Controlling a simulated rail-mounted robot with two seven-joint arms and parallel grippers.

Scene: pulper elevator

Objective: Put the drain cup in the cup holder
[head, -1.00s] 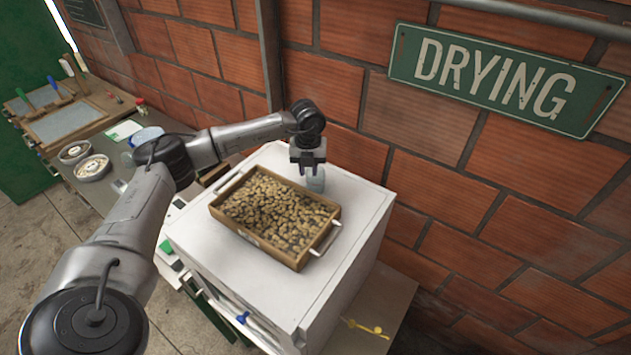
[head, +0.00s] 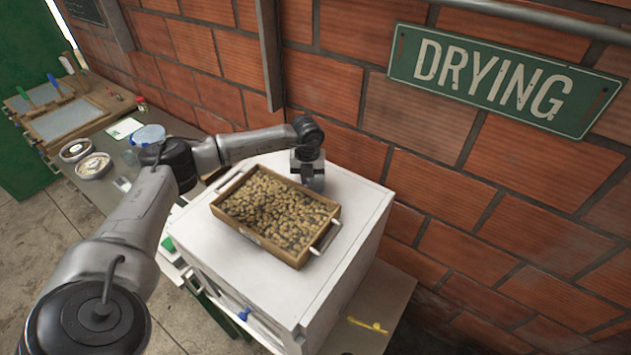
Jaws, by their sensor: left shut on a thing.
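The drain cup (head: 317,184), a small pale translucent cup, stands on the white box top behind the wooden tray, close to the brick wall. My left gripper (head: 309,178) has come down over it from above and is shut on it. The fingers hide much of the cup, and I cannot tell whether its base still touches the box top. I cannot clearly make out a cup holder. My right gripper is not in view.
A wooden tray (head: 240,231) of beans with metal handles sits on the white box (head: 252,290), just in front of the cup. A yellow item (head: 366,325) lies low at the box's right. A cluttered bench (head: 88,205) is at left. The brick wall is close behind.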

